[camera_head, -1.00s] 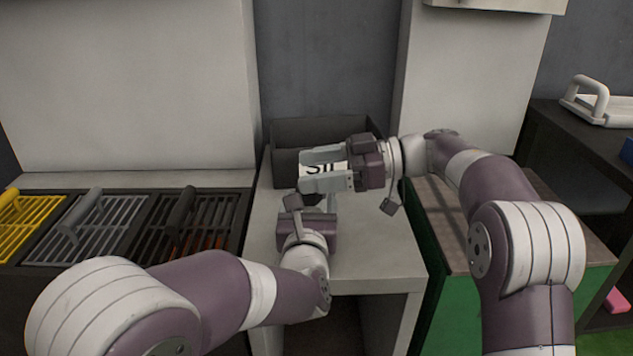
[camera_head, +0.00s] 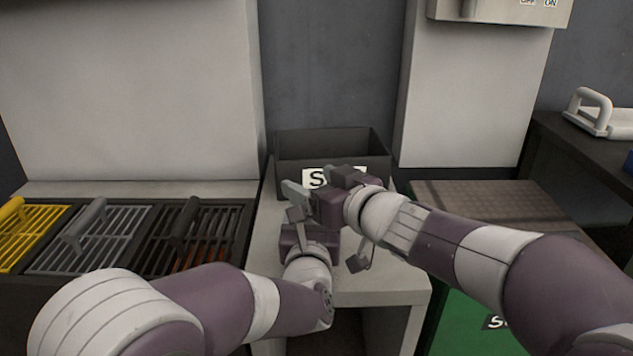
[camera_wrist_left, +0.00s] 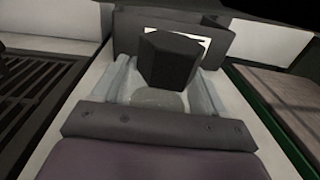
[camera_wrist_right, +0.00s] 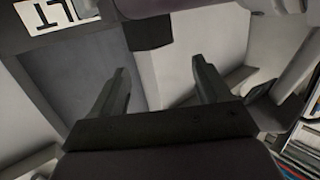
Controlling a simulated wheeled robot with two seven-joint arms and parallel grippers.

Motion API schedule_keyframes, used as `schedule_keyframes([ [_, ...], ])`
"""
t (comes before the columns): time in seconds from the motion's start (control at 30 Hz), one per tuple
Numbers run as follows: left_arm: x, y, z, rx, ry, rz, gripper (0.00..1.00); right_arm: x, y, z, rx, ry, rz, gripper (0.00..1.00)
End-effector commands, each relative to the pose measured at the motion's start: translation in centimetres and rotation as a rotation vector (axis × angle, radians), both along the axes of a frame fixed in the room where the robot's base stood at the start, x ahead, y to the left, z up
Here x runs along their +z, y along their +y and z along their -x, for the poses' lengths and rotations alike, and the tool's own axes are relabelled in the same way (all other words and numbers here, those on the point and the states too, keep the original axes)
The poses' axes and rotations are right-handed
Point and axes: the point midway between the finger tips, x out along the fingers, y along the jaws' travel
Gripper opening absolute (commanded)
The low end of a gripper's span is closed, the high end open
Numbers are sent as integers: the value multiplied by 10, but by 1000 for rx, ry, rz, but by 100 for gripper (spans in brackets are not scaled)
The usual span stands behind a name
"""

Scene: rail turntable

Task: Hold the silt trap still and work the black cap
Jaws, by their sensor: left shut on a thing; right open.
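In the left wrist view the black cap (camera_wrist_left: 168,60) is a dark six-sided block on top of the silt trap (camera_wrist_left: 160,99), a pale, see-through body. My left gripper (camera_head: 297,214) is shut on the silt trap, its grey fingers on either side of it below the cap. My right gripper (camera_head: 303,192) is open, just above and beside the left one in the head view. In the right wrist view its fingers (camera_wrist_right: 159,66) are spread with nothing between them. The right hand hides the cap and trap in the head view.
A dark open bin (camera_head: 335,140) with a partly covered white label stands behind the grippers on a pale bench (camera_head: 385,283). Slatted trays with handles (camera_head: 95,235) lie at the left. A green crate (camera_head: 470,320) stands at the right.

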Motion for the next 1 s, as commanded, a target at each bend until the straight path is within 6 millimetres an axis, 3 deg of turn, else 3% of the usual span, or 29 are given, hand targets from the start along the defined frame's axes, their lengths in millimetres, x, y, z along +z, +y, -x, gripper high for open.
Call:
schedule_keyframes([
  [0.17, 1, 0, 0, 0, -2, 0, 18, 1, 1, 0, -89, -2, -1, 77],
  [1.0, 0, -4, 1, -10, -2, -9, 18, -6, 4, 0, -161, -1, -1, 77],
])
